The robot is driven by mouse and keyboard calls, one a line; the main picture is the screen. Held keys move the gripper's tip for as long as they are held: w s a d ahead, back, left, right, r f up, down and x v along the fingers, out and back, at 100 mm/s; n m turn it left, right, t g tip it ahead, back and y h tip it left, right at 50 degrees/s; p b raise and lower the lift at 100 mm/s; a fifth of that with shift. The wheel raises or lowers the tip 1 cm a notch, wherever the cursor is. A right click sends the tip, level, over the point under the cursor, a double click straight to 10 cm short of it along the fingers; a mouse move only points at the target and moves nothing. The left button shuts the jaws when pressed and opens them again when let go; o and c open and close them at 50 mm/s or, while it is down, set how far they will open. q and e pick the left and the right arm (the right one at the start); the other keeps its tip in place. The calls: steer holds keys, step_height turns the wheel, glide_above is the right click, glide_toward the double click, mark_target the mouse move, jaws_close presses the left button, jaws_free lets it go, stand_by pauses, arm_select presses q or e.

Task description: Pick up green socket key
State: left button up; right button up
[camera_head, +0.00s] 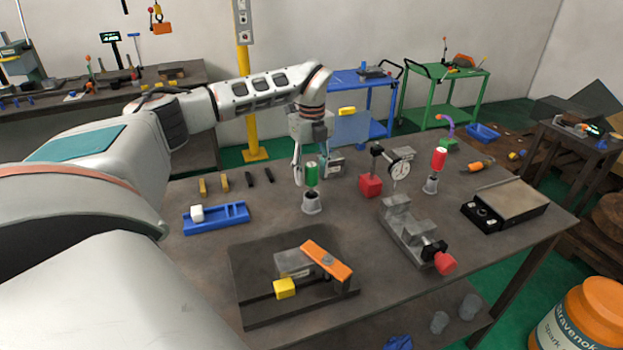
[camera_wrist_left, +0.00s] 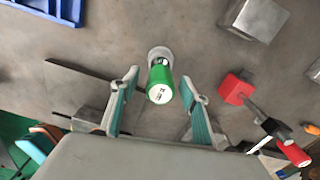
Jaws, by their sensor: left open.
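The green socket key (camera_head: 311,174) stands upright in a grey conical holder (camera_head: 312,204) on the table. In the left wrist view the green key (camera_wrist_left: 160,84) shows end-on, between and slightly ahead of the fingertips. My left gripper (camera_head: 311,176) is open, with one finger on each side of the green handle. In the left wrist view a gap shows between the key and each finger of the left gripper (camera_wrist_left: 161,84). My right gripper is not in view.
A red-handled key (camera_head: 439,159) stands in a similar holder to the right. A dial gauge (camera_head: 400,170) with a red block (camera_head: 370,185) stands close to the right of the gripper. A blue tray (camera_head: 232,219) lies to the left, and a vise (camera_head: 407,228) to the front right.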

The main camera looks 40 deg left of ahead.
arm_select(q)
steer(key=shift+f, duration=0.3)
jaws_close()
steer(key=shift+r, duration=0.1)
